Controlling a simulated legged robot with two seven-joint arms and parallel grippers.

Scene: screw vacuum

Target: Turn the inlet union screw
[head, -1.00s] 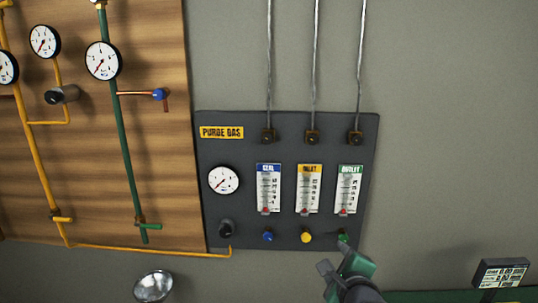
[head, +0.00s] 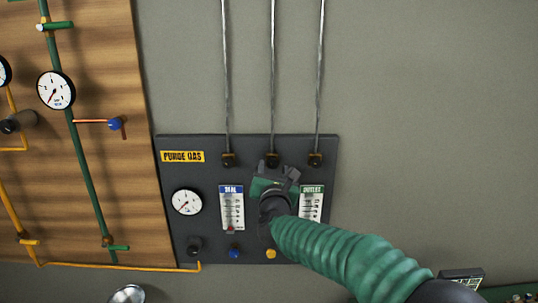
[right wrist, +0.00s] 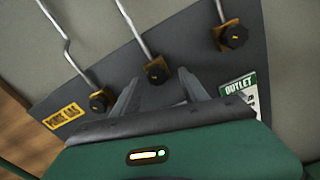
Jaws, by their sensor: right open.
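The inlet union screw (head: 272,160) is the middle of three dark knobs on brass fittings along the top of the grey purge gas panel (head: 170,225). In the right wrist view the screw (right wrist: 157,72) shows just beyond the fingertips. My right gripper (head: 283,172) is in front of the panel, just below the screw in the head view, and covers the inlet flow meter. My left gripper is not in view.
The seal-side screw (head: 228,159) and outlet-side screw (head: 315,159) flank the middle one. Thin metal pipes (head: 321,80) rise from all three. A wooden board (head: 105,130) with gauges and piping stands left. The wall (head: 430,130) to the right is bare.

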